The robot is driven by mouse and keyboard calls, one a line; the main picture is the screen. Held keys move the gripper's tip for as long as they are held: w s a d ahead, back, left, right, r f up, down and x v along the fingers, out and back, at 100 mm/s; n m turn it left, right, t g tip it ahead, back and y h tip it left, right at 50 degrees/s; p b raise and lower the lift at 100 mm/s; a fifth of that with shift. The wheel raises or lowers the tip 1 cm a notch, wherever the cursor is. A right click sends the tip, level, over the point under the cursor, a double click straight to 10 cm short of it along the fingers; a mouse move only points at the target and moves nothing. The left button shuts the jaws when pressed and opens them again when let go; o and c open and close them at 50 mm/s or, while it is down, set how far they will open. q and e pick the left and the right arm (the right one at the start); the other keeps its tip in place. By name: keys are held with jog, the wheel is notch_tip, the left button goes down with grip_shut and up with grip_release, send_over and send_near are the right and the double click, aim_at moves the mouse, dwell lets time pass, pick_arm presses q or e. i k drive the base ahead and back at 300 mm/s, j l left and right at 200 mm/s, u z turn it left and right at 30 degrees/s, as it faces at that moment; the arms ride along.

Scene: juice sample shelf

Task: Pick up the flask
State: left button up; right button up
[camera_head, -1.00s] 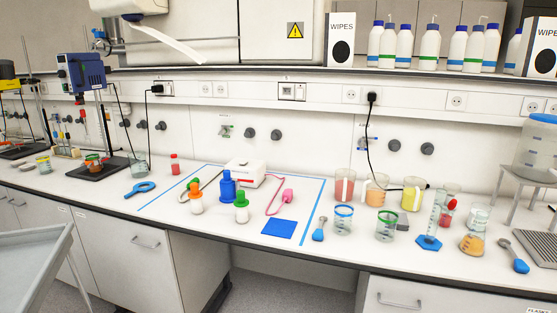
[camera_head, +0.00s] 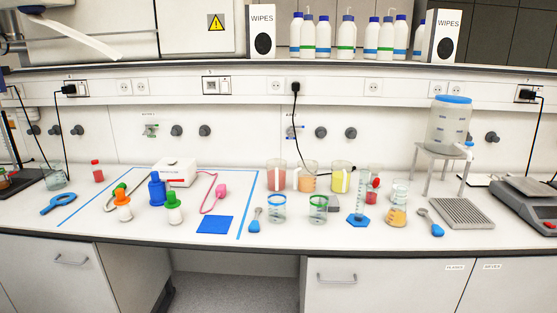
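A conical flask (camera_head: 396,207) with orange liquid in its lower part stands upright on the bench, right of centre in the head view. It is just right of a clear graduated cylinder with a blue base (camera_head: 358,218), and a blue-ended scoop (camera_head: 434,226) lies to its right. A small container with red content (camera_head: 373,191) stands behind and to its left. Neither of my grippers shows in the head view.
Beakers with red (camera_head: 276,177), orange (camera_head: 307,178) and yellow (camera_head: 340,180) liquid stand left of the flask, behind two empty beakers (camera_head: 277,210). A dispenser tank (camera_head: 450,125) on a stand and a metal grid tray (camera_head: 461,213) are to the right. The bench's front edge is clear.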

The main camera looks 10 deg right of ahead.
aim_at(396, 217)
jog(key=z, duration=1.25)
jog(key=i+j+z, duration=0.1)
jog(key=j, duration=0.2)
jog(key=i+j+z, duration=0.2)
jog(key=j, duration=0.45)
jog(key=i+j, duration=0.25)
jog(key=j+z, duration=0.05)
